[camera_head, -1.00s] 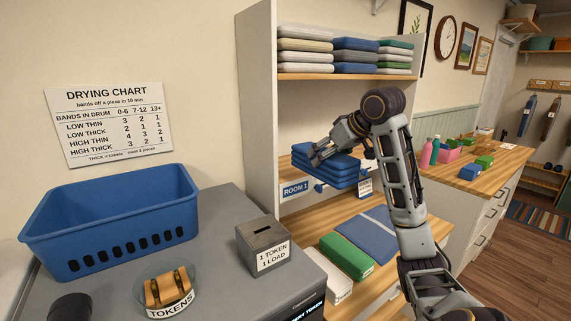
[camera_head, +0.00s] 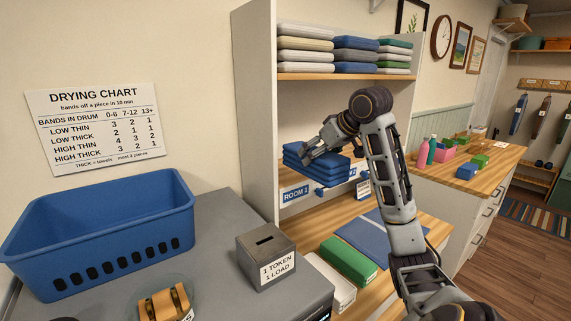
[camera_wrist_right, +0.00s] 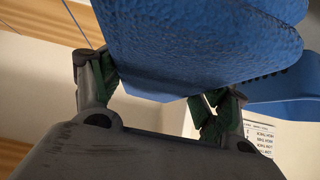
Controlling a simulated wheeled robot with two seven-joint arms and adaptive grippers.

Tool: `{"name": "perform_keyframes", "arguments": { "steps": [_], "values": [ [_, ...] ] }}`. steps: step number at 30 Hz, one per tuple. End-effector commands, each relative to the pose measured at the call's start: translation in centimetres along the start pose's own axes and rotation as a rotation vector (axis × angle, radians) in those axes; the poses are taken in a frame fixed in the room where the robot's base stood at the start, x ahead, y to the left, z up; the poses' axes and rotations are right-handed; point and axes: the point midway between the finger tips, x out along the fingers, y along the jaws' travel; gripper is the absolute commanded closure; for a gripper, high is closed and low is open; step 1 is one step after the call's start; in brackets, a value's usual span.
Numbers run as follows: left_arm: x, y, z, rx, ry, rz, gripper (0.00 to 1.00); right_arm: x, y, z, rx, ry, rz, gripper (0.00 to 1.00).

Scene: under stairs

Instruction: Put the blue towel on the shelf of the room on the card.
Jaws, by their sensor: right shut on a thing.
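The blue towel (camera_head: 322,171) is a folded, layered bundle at the lower shelf level in the head view. It also fills the top of the right wrist view (camera_wrist_right: 205,40). My right gripper (camera_head: 322,146) is shut on it from above and to the right; in the wrist view its fingers (camera_wrist_right: 158,93) meet the towel's edge. A shelf tag reading ROOM 1 (camera_head: 296,193) is just below the towel. I cannot tell whether the towel rests on the shelf. A small card (camera_head: 362,188) hangs right of it, its text unreadable.
Stacked folded towels (camera_head: 342,55) fill the upper shelf. Green (camera_head: 348,258) and blue (camera_head: 370,236) folded cloths lie on the wooden counter below.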

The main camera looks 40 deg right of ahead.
Motion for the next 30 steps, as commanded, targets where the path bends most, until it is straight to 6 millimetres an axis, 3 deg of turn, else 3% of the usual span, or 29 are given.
{"name": "perform_keyframes", "arguments": {
  "steps": [30],
  "values": [
    [-5.2, -0.2, -0.9, 0.000, 0.005, -0.001, 0.63, 10.1, 0.0, -10.7, 0.002, 0.002, -0.001, 0.68]
  ]
}}
